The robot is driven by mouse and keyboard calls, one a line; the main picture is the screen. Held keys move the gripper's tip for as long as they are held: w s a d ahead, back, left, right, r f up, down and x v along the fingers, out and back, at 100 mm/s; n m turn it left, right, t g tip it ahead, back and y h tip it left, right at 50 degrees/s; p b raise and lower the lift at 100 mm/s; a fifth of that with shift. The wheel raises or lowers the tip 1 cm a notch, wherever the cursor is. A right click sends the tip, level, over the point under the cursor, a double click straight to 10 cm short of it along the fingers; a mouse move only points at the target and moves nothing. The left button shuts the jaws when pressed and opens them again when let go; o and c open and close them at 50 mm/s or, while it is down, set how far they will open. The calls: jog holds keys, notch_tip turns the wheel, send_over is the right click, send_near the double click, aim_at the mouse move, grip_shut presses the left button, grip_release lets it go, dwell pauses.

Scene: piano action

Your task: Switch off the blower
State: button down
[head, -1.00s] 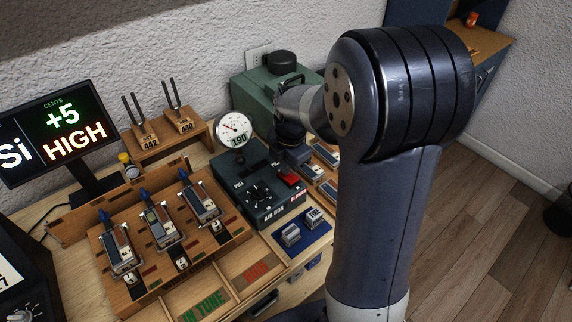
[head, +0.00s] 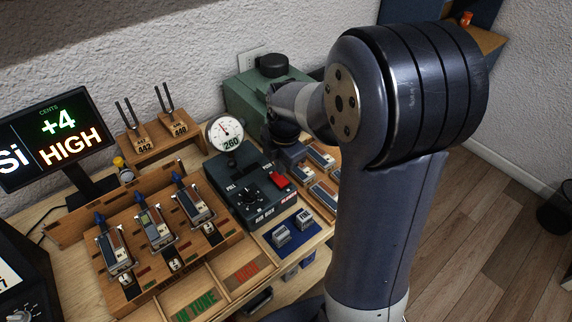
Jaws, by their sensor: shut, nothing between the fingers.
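The dark air box (head: 246,205) stands in the middle of the bench, with a black knob (head: 249,196) on top. A red rocker switch (head: 278,180) sits at its right, above a small red label too small to read surely. I cannot tell which way the rocker is tipped. A round gauge (head: 225,134) behind the box reads 260. My gripper (head: 283,149) is shut and empty, pointing down behind and above the switch, apparently apart from it. Its fingertips are hard to make out.
A green case (head: 246,92) stands behind my wrist by the wall. Reeds sit on a wooden block (head: 206,236) at left and in a tray at right. Two tuning forks (head: 168,110) stand at the back. A display (head: 48,140) reads +4 HIGH.

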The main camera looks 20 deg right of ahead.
notch_tip(320, 180, up, 11)
jog(key=s+b, duration=0.1)
jog(key=shift+s+d+f, duration=0.15)
jog(key=shift+d, duration=0.1)
jog(key=b, duration=0.2)
send_near(285, 182)
jog(key=w+f, duration=0.1)
jog(key=f, duration=0.1)
jog(key=w+a+f, duration=0.1)
jog(key=f, duration=0.1)
jog(key=w+f, duration=0.1)
jog(key=f, duration=0.1)
jog(key=shift+w+a+f, duration=0.15)
jog(key=shift+w+a, duration=0.1)
jog(key=shift+a, duration=0.1)
dwell(0.4)
jog(key=shift+f, duration=0.15)
